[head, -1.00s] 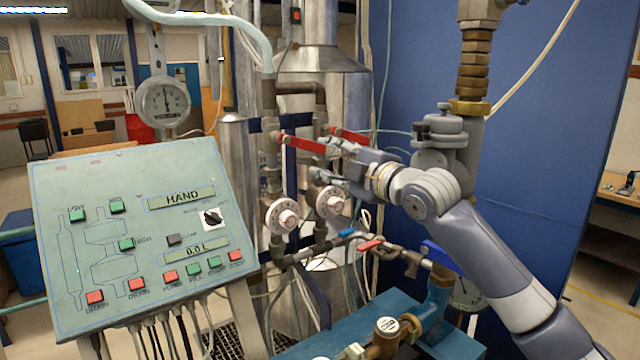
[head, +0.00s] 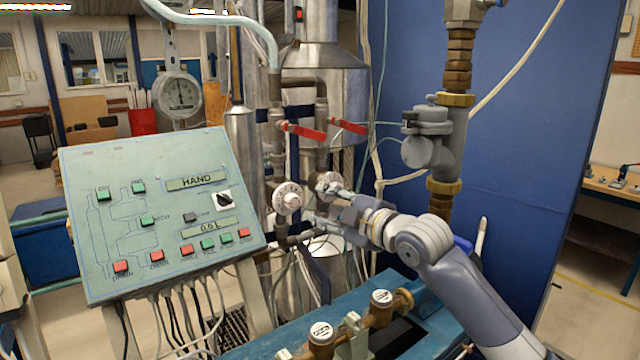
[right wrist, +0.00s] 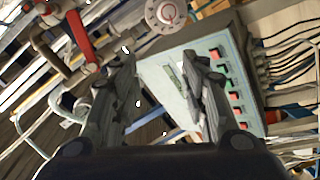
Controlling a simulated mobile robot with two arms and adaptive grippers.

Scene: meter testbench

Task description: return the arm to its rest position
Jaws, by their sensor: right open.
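My right arm comes in from the lower right in the head view. Whether a finger touches the pipes or dials cannot be told. My left gripper is not in view.
The sloped control panel (head: 160,215) with coloured buttons stands at the left. Two red valve levers (head: 303,131) sit above the dials (head: 287,197). A grey valve pipe (head: 432,135) stands behind the arm. Blue bench pipework (head: 380,310) lies below. The blue partition (head: 540,120) is at the right.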

